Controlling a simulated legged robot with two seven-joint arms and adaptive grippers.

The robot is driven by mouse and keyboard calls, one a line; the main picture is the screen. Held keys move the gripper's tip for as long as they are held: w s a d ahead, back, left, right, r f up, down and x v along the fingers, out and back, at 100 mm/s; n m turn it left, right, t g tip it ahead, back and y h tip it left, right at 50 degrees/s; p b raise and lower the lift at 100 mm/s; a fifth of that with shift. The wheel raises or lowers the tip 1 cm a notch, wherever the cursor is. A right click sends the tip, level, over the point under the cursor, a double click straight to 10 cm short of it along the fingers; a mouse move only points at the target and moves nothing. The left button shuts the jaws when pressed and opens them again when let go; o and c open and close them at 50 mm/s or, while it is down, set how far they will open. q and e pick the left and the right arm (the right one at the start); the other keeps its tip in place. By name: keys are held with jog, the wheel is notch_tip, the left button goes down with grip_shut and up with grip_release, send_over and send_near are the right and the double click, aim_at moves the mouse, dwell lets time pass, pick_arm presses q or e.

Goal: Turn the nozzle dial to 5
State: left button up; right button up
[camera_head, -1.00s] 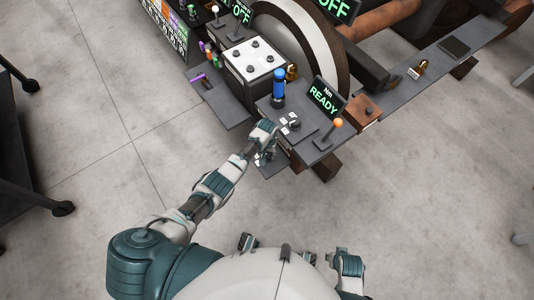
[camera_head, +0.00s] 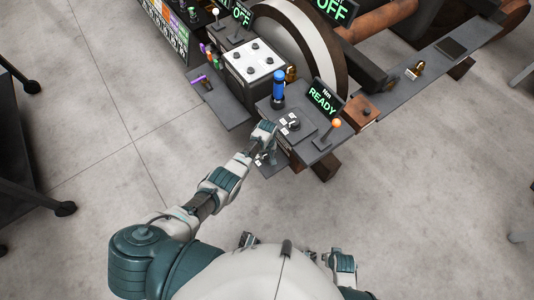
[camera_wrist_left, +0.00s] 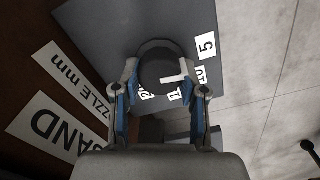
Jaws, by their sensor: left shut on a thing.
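The nozzle dial (camera_wrist_left: 160,70) is a round dark knob with a white mark on it, in the upper middle of the left wrist view. The mark points right, roughly toward the 10 label (camera_wrist_left: 201,75). The 5 label (camera_wrist_left: 206,46) lies above that, up and right of the knob. My left gripper (camera_wrist_left: 160,92) is shut on the dial, one finger on each side. In the head view my left gripper (camera_head: 264,157) is at the console's front edge and hides the dial. My right arm shows only in part at the bottom; its fingers are unclear.
Right of my left gripper are a small black knob (camera_head: 292,124), an orange-tipped lever (camera_head: 336,123), a blue handle (camera_head: 278,90) and a READY display (camera_head: 323,98). A white box (camera_head: 255,60) stands behind. The floor in front is clear.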

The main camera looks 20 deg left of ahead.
aim_at(268, 154)
pick_arm(q)
jog(key=shift+s+d+f, duration=0.1)
jog(key=o, duration=1.1)
jog(key=shift+o, duration=0.2)
jog(key=shift+r, duration=0.25)
notch_tip(268, 154, up, 12)
jog(key=shift+f, duration=0.25)
